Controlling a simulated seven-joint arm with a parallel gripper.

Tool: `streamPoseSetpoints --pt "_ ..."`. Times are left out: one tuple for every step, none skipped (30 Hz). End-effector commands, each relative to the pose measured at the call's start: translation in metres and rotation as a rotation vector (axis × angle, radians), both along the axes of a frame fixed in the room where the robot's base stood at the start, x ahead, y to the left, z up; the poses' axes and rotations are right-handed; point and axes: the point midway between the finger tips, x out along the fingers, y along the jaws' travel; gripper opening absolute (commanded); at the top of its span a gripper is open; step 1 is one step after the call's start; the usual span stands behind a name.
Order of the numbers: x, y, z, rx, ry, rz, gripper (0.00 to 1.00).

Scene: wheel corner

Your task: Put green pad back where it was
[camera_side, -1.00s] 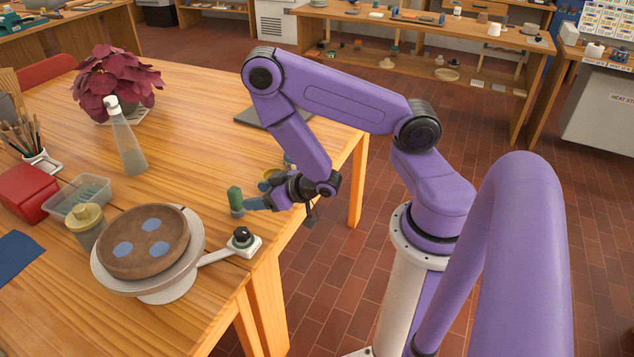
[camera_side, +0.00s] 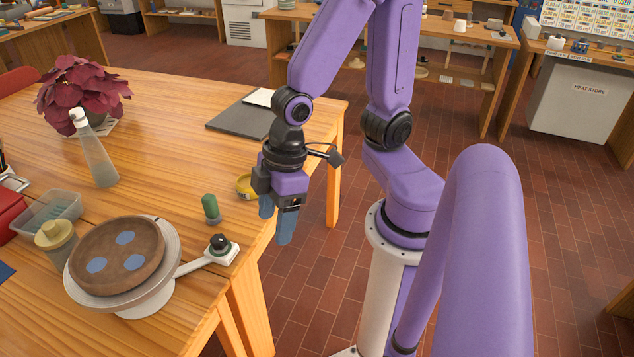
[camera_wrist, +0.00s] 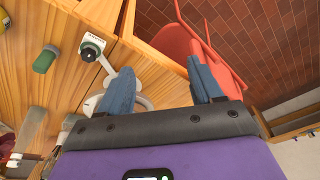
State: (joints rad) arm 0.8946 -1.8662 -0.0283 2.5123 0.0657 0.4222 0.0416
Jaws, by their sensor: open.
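The green pad (camera_side: 210,208) is a small green upright piece with a darker base, standing on the wooden table near its right edge. It also shows at the upper left of the wrist view (camera_wrist: 45,60). My gripper (camera_side: 276,222) is open and empty, pointing down to the right of the green pad, apart from it. In the wrist view its two blue fingers (camera_wrist: 160,68) are spread, with nothing between them but the background.
A white wheel (camera_side: 170,285) carries a brown disc (camera_side: 115,255) with blue spots; its knob box (camera_side: 221,249) sits near the table edge. A yellow tin (camera_side: 246,187) stands behind the gripper. A clear bottle (camera_side: 97,155) and a jar (camera_side: 57,243) stand left.

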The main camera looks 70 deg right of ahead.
Motion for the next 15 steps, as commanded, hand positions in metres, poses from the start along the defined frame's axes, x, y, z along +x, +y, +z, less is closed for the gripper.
streamPoseSetpoints --pt "-0.012 -0.006 0.012 -0.023 0.009 0.047 0.65" --pt "-0.018 -0.01 0.017 -0.044 0.018 0.073 0.65" --pt "-0.026 -0.017 0.023 -0.071 0.029 0.104 0.65" --pt "-0.032 -0.022 0.028 -0.09 0.036 0.126 0.65" --pt "-0.036 -0.027 0.032 -0.107 0.042 0.145 0.65" --pt "-0.042 -0.032 0.036 -0.127 0.048 0.166 0.65" --pt "-0.045 -0.036 0.039 -0.142 0.054 0.18 0.65" --pt "-0.048 -0.04 0.042 -0.154 0.057 0.191 0.65" --pt "-0.051 -0.044 0.045 -0.168 0.061 0.203 0.65" --pt "-0.053 -0.046 0.046 -0.176 0.064 0.211 0.65" --pt "-0.055 -0.048 0.047 -0.184 0.066 0.217 0.65" --pt "-0.056 -0.05 0.049 -0.19 0.068 0.223 0.65" --pt "-0.056 -0.051 0.049 -0.193 0.068 0.224 0.65" --pt "-0.057 -0.052 0.049 -0.196 0.069 0.226 0.65" --pt "-0.057 -0.052 0.049 -0.198 0.07 0.226 0.65"
